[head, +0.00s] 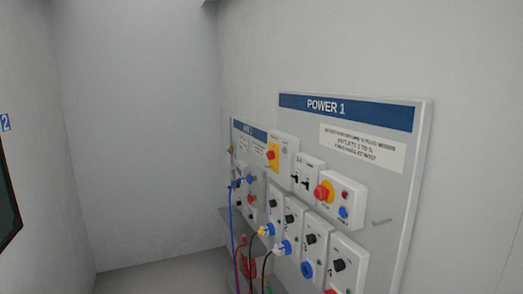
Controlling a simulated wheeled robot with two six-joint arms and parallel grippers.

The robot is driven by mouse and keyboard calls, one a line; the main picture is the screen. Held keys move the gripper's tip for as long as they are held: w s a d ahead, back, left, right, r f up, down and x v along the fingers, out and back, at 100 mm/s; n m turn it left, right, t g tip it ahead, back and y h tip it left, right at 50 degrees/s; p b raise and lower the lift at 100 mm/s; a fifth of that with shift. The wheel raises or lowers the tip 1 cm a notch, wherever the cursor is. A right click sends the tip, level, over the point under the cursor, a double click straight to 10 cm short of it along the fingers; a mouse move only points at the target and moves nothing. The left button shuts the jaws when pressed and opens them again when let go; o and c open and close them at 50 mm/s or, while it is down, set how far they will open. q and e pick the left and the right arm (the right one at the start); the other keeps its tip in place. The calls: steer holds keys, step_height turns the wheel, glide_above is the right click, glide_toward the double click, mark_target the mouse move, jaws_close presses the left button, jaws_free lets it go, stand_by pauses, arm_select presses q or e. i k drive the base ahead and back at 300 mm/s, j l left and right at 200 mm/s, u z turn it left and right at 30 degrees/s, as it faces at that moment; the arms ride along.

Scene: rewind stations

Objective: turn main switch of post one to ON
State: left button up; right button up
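A grey panel headed POWER 1 (416,125) stands against the right wall. At its upper left is a white box with a red and yellow switch (271,154), which looks like the main switch. Its ON and OFF marks are too small to read, and I cannot tell how its handle is turned. Neither of my grippers is in view.
Right of the switch are a box with small black toggles (306,176) and a box with a red button on yellow (322,192). Below are several knobbed socket boxes, some with plugged cables. Another blue-headed panel (249,131) stands behind. Floor at left looks clear.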

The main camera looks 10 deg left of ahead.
mark_target(270, 155)
steer(key=i+j, duration=0.9)
steer(key=j, duration=0.2)
